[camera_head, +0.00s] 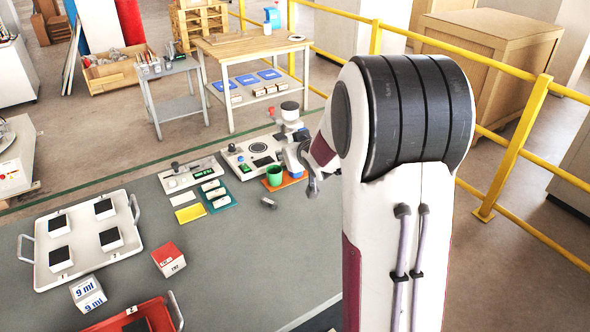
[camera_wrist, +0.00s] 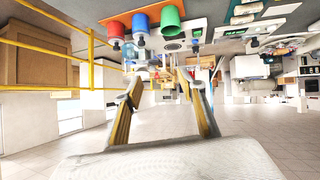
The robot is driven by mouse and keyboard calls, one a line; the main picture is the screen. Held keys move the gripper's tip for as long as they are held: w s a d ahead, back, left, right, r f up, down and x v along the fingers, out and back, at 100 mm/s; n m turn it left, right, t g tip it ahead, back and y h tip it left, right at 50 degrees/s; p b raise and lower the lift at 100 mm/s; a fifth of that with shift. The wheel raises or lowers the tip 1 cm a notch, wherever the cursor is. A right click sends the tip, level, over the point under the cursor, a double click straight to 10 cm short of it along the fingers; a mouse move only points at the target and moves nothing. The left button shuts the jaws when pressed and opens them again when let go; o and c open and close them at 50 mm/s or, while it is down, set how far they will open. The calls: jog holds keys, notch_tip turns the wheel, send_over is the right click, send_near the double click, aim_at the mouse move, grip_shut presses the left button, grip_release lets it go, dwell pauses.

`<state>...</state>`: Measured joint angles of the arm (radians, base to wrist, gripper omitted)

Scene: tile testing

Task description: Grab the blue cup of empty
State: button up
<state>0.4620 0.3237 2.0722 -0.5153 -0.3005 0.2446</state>
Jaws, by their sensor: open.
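The blue cup (camera_wrist: 139,22) shows in the wrist view, which looks upside down, at the top between a red cup (camera_wrist: 114,29) and a green cup (camera_wrist: 170,17). My gripper (camera_head: 311,187) is just right of the green cup in the head view. In the wrist view my gripper (camera_wrist: 163,86) has its two fingers spread, with nothing held and the cups beyond the tips.
A testing device (camera_head: 252,157) stands behind the green cup. A small grey piece (camera_head: 268,203) lies in front. A white tray (camera_head: 88,279) with several tiles, a red-and-white box (camera_head: 169,260) and a red crate (camera_head: 98,327) are left. The table's middle is clear.

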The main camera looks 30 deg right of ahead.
jog(key=w+d+f, duration=0.1)
jog(key=d+f, duration=0.1)
jog(key=f, duration=0.1)
jog(key=w+d+f+t+y, duration=0.1)
jog(key=d+f, duration=0.1)
jog(key=f, duration=0.2)
jog(key=w+d+f+t, duration=0.1)
jog(key=w+d+f, duration=0.1)
jog(key=d+f, duration=0.1)
jog(key=shift+w+f+y, duration=0.1)
jog(key=shift+f+y, duration=0.2)
jog(key=shift+f, duration=0.15)
jog(key=shift+d+f, duration=0.1)
jog(key=shift+f, duration=0.4)
jog(key=shift+w, duration=0.1)
jog(key=shift+x, duration=1.25)
jog(key=shift+w, duration=0.1)
jog(key=shift+x, duration=2.55)
jog(key=shift+d+f, duration=0.1)
jog(key=shift+d, duration=0.05)
jog(key=shift+c, duration=0.4)
jog(key=c, duration=0.9)
